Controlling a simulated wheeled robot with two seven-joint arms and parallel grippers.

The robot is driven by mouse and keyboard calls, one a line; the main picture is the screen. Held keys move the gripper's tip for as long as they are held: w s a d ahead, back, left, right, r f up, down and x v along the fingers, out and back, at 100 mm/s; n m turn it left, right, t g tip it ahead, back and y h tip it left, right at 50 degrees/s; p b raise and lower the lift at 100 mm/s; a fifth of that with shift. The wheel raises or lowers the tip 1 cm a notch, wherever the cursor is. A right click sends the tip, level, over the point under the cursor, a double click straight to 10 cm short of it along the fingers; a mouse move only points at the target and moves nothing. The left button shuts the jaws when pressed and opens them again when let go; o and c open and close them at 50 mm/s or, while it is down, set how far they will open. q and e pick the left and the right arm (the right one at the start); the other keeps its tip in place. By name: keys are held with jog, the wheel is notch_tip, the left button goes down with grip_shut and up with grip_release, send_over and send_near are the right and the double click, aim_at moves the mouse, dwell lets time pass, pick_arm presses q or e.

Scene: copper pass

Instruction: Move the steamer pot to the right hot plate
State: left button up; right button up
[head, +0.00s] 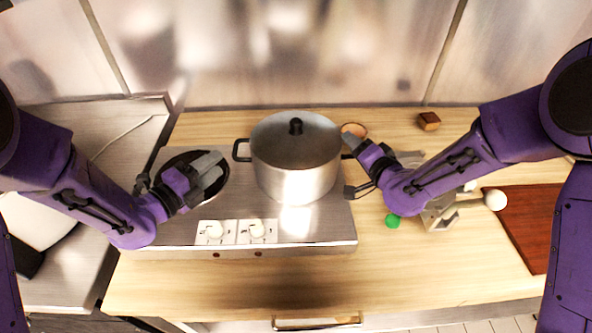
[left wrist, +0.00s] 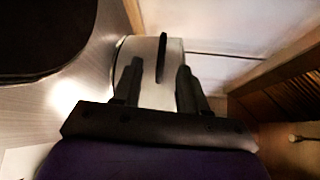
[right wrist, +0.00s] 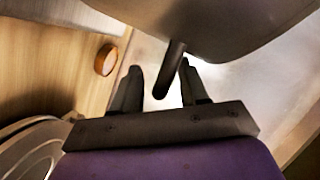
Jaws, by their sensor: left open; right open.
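The steamer pot (head: 297,172), silver with a lid and black knob, stands upright over the right part of the two-plate cooker (head: 180,236). The left hot plate (head: 183,160) is dark and bare; the right one is not visible, and the pot covers that area. My left gripper (head: 214,164) is open above the left plate, just short of the pot's left handle (head: 240,150), which lines up between the fingers in the left wrist view (left wrist: 162,58). My right gripper (head: 352,146) is open at the pot's right side; the right handle (right wrist: 170,70) shows between its fingers.
Right of the cooker are a small round wooden item (head: 355,130), a brown block (head: 429,121), a green object (head: 392,221) and a metal item with a pale ball (head: 440,212). A red-brown board (head: 525,225) lies further right. The front counter is clear.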

jog(key=shift+s, duration=0.15)
pick_arm(q)
jog(key=v, duration=0.4)
pick_arm(e)
jog(key=v, duration=0.7)
jog(key=shift+s, duration=0.2)
pick_arm(q)
jog(key=shift+w, duration=0.1)
pick_arm(e)
jog(key=shift+w+r, duration=0.1)
pick_arm(q)
jog(key=shift+f, duration=0.1)
pick_arm(e)
jog(key=shift+s, duration=0.2)
